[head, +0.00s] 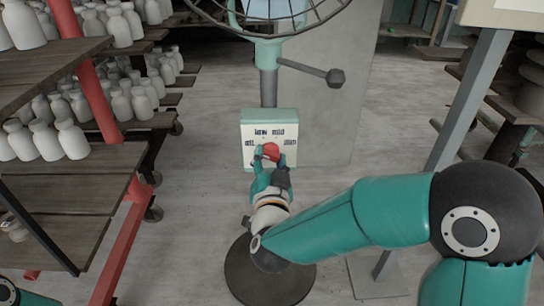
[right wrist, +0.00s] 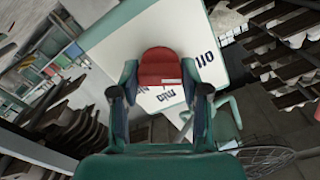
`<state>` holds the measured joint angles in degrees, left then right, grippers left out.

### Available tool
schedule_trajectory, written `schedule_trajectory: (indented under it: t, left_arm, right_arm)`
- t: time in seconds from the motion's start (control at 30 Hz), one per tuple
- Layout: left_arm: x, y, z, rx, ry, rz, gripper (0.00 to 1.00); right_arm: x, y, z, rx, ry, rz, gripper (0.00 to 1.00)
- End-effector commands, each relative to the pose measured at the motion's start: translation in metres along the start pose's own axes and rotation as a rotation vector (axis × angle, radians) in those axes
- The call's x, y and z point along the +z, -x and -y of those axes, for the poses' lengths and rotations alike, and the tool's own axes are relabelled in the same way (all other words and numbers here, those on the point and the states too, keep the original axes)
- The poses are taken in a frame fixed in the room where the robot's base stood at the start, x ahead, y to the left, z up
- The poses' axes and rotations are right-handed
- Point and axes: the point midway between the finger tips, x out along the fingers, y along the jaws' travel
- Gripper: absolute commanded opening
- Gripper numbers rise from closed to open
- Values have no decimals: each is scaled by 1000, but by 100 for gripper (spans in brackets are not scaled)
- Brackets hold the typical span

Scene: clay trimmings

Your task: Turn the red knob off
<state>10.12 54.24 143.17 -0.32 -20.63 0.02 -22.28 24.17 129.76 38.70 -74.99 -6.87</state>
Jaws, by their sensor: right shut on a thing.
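The red knob (head: 270,151) sits on the pale front of a teal-edged control box (head: 289,117) fixed to the stand's post. Dark printed labels surround it; one at the top reads like "low mild". My right gripper (head: 269,163) reaches up to the box and is shut on the knob. In the right wrist view, the red knob (right wrist: 160,62) lies between the fingers of my right gripper (right wrist: 160,88), with a white mark on its lower edge. Fingers partly hide the labels. My left gripper is out of view.
Wooden shelves (head: 75,170) with white bottles (head: 71,138) and red posts stand at the left. A wire-caged fan (head: 265,12) on a post stands above the box, with a dark-ended side bar (head: 310,71). A grey slanted post (head: 468,100) stands at the right.

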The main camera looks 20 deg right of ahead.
Motion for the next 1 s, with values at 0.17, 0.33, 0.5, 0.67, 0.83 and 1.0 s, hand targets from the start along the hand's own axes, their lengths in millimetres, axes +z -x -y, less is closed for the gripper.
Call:
schedule_trajectory:
  t: [0.17,0.33,0.5,0.67,0.83,1.0]
  left_arm:
    - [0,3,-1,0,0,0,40]
    - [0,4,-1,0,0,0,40]
    - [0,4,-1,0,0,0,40]
    - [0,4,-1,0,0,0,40]
    - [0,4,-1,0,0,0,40]
    - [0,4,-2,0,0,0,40]
  right_arm:
    - [7,2,-2,2,83,19,11]
    - [7,2,-3,2,118,19,11]
    - [7,2,-4,3,128,18,11]
    - [7,2,-4,4,128,18,11]
    - [7,2,-4,5,127,18,59]
    - [4,1,-3,4,124,11,71]
